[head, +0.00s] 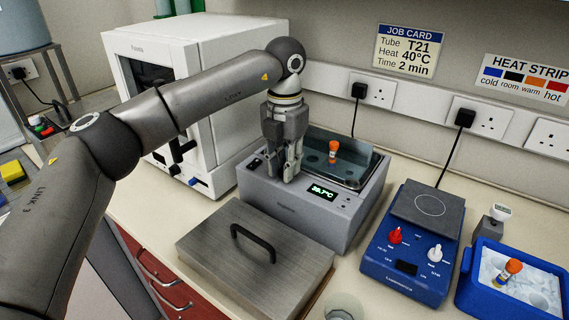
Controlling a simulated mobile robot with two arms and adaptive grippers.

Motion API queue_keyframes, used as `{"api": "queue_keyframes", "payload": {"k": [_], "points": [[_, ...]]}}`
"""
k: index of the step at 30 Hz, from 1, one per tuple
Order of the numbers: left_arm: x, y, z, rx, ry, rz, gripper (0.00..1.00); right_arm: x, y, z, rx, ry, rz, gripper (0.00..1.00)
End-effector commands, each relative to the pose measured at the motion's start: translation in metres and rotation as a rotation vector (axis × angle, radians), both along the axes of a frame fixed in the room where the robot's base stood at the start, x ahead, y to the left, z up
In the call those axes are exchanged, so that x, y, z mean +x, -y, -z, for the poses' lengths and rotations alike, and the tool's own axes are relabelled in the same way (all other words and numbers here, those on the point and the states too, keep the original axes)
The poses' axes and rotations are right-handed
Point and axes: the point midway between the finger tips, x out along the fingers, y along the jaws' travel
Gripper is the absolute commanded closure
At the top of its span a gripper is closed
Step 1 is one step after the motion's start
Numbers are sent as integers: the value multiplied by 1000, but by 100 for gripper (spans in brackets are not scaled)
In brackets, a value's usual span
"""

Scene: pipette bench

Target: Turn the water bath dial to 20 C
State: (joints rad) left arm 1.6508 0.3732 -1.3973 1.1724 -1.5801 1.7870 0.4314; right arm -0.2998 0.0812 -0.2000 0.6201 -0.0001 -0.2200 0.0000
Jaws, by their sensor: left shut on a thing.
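The grey water bath (330,215) stands on the bench near the middle of the head view, with its basin open at the back. Its small lit display (322,193) seems to read 39.7 °C. My left gripper (290,178) points down at the left part of the bath's top panel and is shut on the dial. The fingers hide the dial, so its pointer and marks cannot be read. An orange-capped tube (333,146) stands in the bath's basin behind the gripper. My right gripper is not in view.
A metal lid (205,240) with a black handle lies in front of the bath. A blue stirrer (385,262) with red and white knobs stands to the right, beside a blue ice tray (475,300) holding a tube. A white cabinet (210,60) stands behind my left arm.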

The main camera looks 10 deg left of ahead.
Motion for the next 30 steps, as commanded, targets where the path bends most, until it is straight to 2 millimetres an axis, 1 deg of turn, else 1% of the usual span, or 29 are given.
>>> {"api": "queue_keyframes", "payload": {"k": [6,7,12,20,23,26,29,30], "points": [[1,0,-2,-1,5,-2,100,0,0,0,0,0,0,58],[1,0,-2,-1,5,-2,76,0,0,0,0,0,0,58],[1,0,-1,-1,3,-1,55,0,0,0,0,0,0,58],[0,0,0,0,1,0,54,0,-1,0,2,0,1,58],[0,0,-3,-1,2,0,54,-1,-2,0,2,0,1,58],[1,0,-14,-1,4,0,54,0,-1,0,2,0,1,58],[1,0,-33,-1,6,-1,54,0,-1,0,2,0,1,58],[1,0,-42,-1,6,-1,54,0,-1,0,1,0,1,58]]}}
